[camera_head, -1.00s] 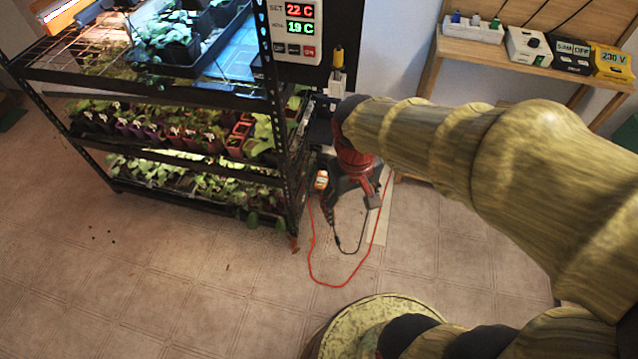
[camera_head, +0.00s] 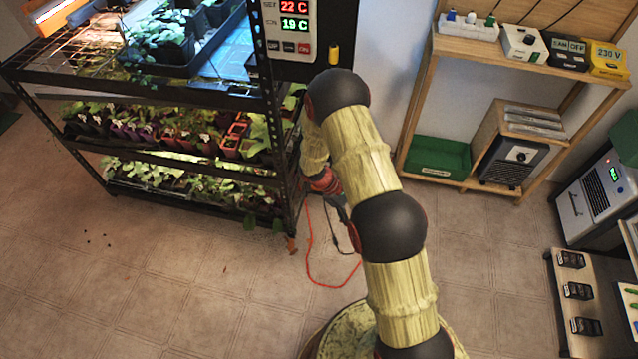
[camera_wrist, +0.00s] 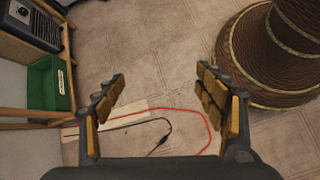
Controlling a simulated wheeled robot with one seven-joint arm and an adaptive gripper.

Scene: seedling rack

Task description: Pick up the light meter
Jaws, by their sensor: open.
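I cannot make out a light meter for certain in either view. My gripper (camera_wrist: 165,105) is open and empty in the wrist view, its yellow-padded fingers spread wide above the tiled floor. In the head view my arm reaches down beside the plant rack, and its end is largely hidden behind my own arm links. Several labelled devices stand on the wooden shelf at the upper right, among them a white box (camera_head: 524,43), a black box (camera_head: 565,52) and a yellow box (camera_head: 608,60) reading 230 V. None is between the fingers.
The plant rack (camera_head: 288,150) stands close left of my arm. A red cable (camera_head: 316,280) loops on the floor. A green tray (camera_head: 438,157) sits on the wooden unit's bottom shelf. A low stand (camera_head: 560,300) with small black items is at right.

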